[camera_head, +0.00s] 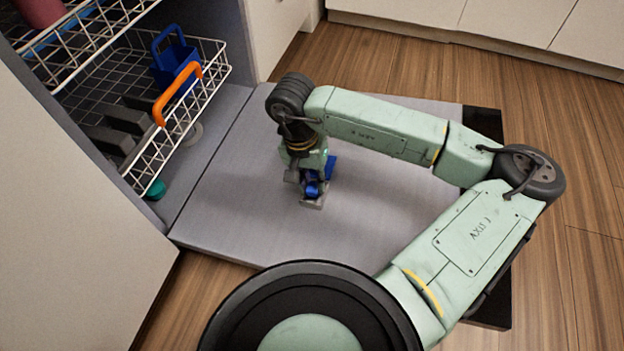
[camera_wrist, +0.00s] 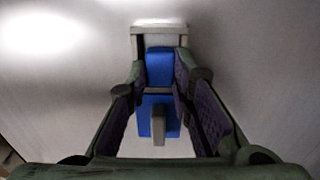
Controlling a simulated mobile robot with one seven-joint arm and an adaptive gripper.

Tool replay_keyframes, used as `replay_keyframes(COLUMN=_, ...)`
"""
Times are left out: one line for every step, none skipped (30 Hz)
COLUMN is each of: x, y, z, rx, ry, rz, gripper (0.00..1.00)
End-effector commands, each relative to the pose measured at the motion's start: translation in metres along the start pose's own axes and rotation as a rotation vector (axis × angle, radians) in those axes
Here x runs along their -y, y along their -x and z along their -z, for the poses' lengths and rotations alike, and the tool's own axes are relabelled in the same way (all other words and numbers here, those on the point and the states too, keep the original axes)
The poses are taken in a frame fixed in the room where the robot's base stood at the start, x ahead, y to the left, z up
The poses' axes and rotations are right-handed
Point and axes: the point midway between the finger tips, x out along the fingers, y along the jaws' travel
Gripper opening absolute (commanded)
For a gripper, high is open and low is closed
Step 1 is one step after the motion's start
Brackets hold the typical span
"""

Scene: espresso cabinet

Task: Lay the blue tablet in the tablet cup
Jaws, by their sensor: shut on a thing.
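The blue tablet (camera_wrist: 160,68) sits between my gripper's (camera_wrist: 160,72) two fingertips in the wrist view, and the jaws are shut on it. The pale grey tablet cup (camera_wrist: 160,30) shows its rim around the tablet's far end; I cannot tell how deep the tablet sits in it. A blue flap with a grey knob (camera_wrist: 158,117), seemingly the cup's lid, shows nearer between the fingers. In the head view my gripper (camera_head: 312,187) points down at the grey cup (camera_head: 313,204) on the lowered door. The blue flap (camera_head: 331,165) stands up beside the fingers, which partly hide the cup.
The open door (camera_head: 235,215) is flat and otherwise clear. At left, a pulled-out white wire rack (camera_head: 150,162) has an orange handle (camera_head: 178,92) and holds a blue basket (camera_head: 172,58) and grey pieces. An upper rack (camera_head: 75,50) hangs above it.

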Motion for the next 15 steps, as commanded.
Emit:
replay_keyframes(x=0.0001, y=0.0001, z=-0.0001, rx=0.000, ry=0.000, rz=0.000, gripper=0.23)
replay_keyframes(x=0.0001, y=0.0001, z=-0.0001, rx=0.000, ry=0.000, rz=0.000, gripper=0.25)
replay_keyframes(x=0.0001, y=0.0002, z=-0.0001, rx=0.000, ry=0.000, rz=0.000, gripper=0.28)
replay_keyframes(x=0.0002, y=0.0002, z=-0.0001, rx=0.000, ry=0.000, rz=0.000, gripper=0.30)
replay_keyframes(x=0.0001, y=0.0002, z=-0.0001, rx=0.000, ry=0.000, rz=0.000, gripper=0.32)
replay_keyframes(x=0.0002, y=0.0003, z=-0.0001, rx=0.000, ry=0.000, rz=0.000, gripper=0.34)
replay_keyframes(x=0.0002, y=0.0003, z=-0.0001, rx=0.000, ry=0.000, rz=0.000, gripper=0.36)
replay_keyframes(x=0.0002, y=0.0003, z=-0.0001, rx=0.000, ry=0.000, rz=0.000, gripper=0.38)
replay_keyframes(x=0.0002, y=0.0003, z=-0.0001, rx=0.000, ry=0.000, rz=0.000, gripper=0.41)
replay_keyframes(x=0.0002, y=0.0003, z=-0.0002, rx=0.000, ry=0.000, rz=0.000, gripper=0.43)
replay_keyframes(x=0.0002, y=0.0004, z=-0.0002, rx=0.000, ry=0.000, rz=0.000, gripper=0.44)
replay_keyframes(x=0.0001, y=0.0004, z=-0.0001, rx=0.000, ry=0.000, rz=0.000, gripper=0.44)
replay_keyframes(x=0.0001, y=0.0004, z=-0.0001, rx=0.000, ry=0.000, rz=0.000, gripper=0.44)
replay_keyframes(x=0.0001, y=0.0004, z=-0.0002, rx=0.000, ry=0.001, rz=0.000, gripper=0.44)
replay_keyframes(x=0.0001, y=0.0004, z=-0.0002, rx=0.000, ry=0.001, rz=0.000, gripper=0.44)
